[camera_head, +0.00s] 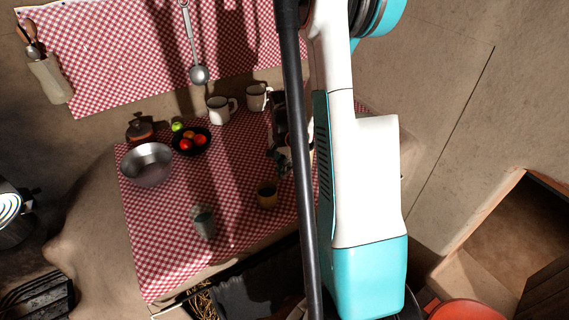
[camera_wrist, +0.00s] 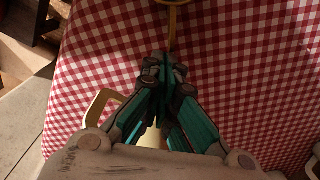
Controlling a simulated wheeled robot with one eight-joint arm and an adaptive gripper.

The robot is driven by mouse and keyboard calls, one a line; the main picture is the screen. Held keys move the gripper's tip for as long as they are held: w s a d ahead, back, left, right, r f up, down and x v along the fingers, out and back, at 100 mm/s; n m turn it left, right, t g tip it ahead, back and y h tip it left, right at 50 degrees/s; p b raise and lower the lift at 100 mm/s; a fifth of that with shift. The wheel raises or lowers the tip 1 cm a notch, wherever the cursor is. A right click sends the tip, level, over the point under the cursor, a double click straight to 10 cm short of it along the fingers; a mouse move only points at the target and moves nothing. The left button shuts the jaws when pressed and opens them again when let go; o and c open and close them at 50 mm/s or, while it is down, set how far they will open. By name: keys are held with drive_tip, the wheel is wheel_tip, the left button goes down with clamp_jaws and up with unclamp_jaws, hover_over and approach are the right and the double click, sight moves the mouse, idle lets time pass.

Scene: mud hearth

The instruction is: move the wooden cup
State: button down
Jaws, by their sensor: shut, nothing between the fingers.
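A small yellow-brown cup (camera_head: 267,196), which I take for the wooden cup, stands on the checked cloth in the head view, just left of my dark arm column. In the wrist view a yellow-brown curved piece (camera_wrist: 172,8) shows at the top edge, probably part of this cup. My gripper (camera_wrist: 165,68) is shut and empty, its fingertips just short of that piece. Whether they touch it I cannot tell. In the head view my arm hides most of the gripper.
The cloth-covered table (camera_head: 155,225) also bears a metal bowl (camera_head: 147,165), a dark fruit bowl (camera_head: 190,141), two white mugs (camera_head: 218,110) and a grey-green container (camera_head: 203,222). A cream handle (camera_wrist: 99,107) shows beside my fingers. Bare cloth lies at the front left.

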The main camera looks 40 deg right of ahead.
drive_tip(key=shift+f, duration=0.7)
drive_tip(key=shift+s+a+b, duration=0.1)
drive_tip(key=shift+a+b, duration=0.25)
drive_tip(key=shift+a, duration=0.9)
drive_tip(key=shift+d, duration=0.1)
wheel_tip(320, 180, up, 10)
drive_tip(key=p, duration=0.6)
